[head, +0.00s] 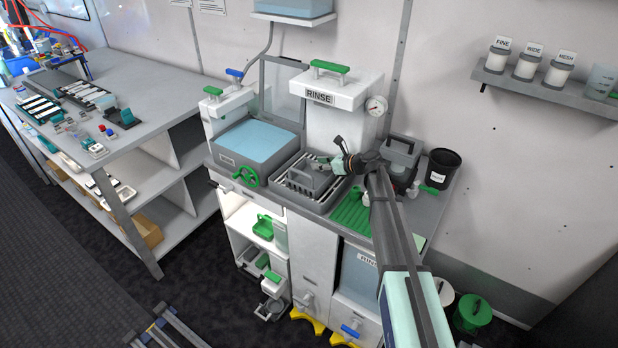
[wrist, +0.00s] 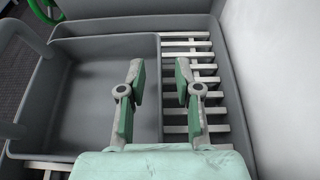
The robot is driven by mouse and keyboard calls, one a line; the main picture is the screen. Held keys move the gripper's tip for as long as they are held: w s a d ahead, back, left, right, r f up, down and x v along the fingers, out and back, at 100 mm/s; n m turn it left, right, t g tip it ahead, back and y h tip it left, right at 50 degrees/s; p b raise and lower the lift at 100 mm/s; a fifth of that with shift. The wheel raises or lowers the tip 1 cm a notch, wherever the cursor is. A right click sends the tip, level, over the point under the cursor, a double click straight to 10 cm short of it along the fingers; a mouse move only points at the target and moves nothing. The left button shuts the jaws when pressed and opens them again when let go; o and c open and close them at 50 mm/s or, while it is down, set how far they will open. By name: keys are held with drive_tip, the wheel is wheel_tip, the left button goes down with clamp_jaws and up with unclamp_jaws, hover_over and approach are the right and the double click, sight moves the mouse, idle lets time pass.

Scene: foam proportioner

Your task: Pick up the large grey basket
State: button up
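A grey open-topped basket (head: 301,182) sits on the slatted rack in the sink below the RINSE unit. In the wrist view the basket (wrist: 95,95) fills the left half, empty inside, and part of its handle shows at the left edge. My gripper (head: 324,163) is over the basket's right side. In the wrist view my gripper (wrist: 160,95) is open, its left finger over the basket's inside and its right finger over the slats. The basket's right wall lies between the fingers, and neither appears to press on it. A second grey basket (head: 403,150) with a raised handle stands farther right.
The slatted rack (wrist: 205,72) is bare right of the basket, with the sink wall beyond. A blue-topped basin (head: 255,143) with a green valve wheel stands left. A green ribbed mat (head: 352,213) and a black bucket (head: 440,168) are to the right.

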clamp_jaws()
drive_tip(key=shift+s+r+b, duration=0.1)
drive_tip(key=shift+b, duration=0.2)
